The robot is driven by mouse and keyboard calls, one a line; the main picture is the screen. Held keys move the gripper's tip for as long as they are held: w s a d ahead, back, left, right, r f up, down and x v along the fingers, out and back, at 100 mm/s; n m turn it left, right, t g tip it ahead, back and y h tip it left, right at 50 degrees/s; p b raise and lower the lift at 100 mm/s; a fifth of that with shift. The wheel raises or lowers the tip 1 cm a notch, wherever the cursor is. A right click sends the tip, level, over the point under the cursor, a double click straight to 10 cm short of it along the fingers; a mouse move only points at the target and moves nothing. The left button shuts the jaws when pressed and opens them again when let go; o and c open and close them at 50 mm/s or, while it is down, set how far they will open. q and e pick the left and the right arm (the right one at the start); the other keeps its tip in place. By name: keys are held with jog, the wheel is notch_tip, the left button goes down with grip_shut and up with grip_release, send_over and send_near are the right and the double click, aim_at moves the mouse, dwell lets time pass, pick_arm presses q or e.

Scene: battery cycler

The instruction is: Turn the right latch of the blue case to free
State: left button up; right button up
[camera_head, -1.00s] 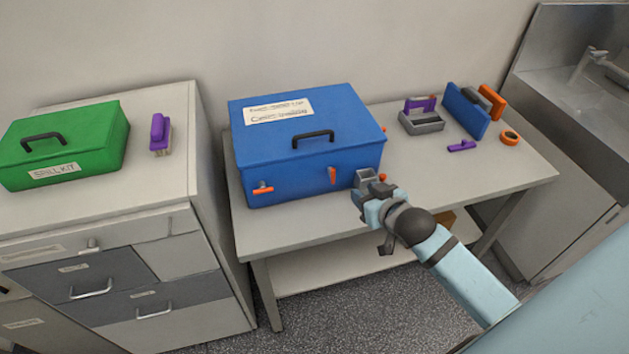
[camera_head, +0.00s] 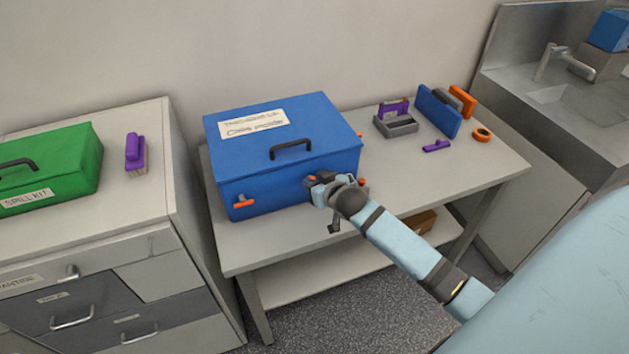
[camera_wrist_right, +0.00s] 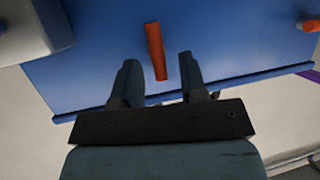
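The blue case (camera_head: 262,170) sits closed on the table, with a dark handle on its lid. Its left orange latch (camera_head: 243,202) lies roughly level on the front face. In the right wrist view the orange right latch (camera_wrist_right: 154,42) is a long bar standing nearly upright in the picture. The open fingers of my right gripper (camera_wrist_right: 158,72) stand on either side of its lower end, with gaps visible on both sides. My left gripper is out of view.
A grey table (camera_head: 237,255) has free room in front of the case. Small orange parts (camera_head: 360,135) show at the case's right side. A green spill kit (camera_head: 55,165) stands left.

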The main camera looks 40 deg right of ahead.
jog(key=shift+w+f, duration=0.15)
jog(key=shift+w, duration=0.15)
grip_shut()
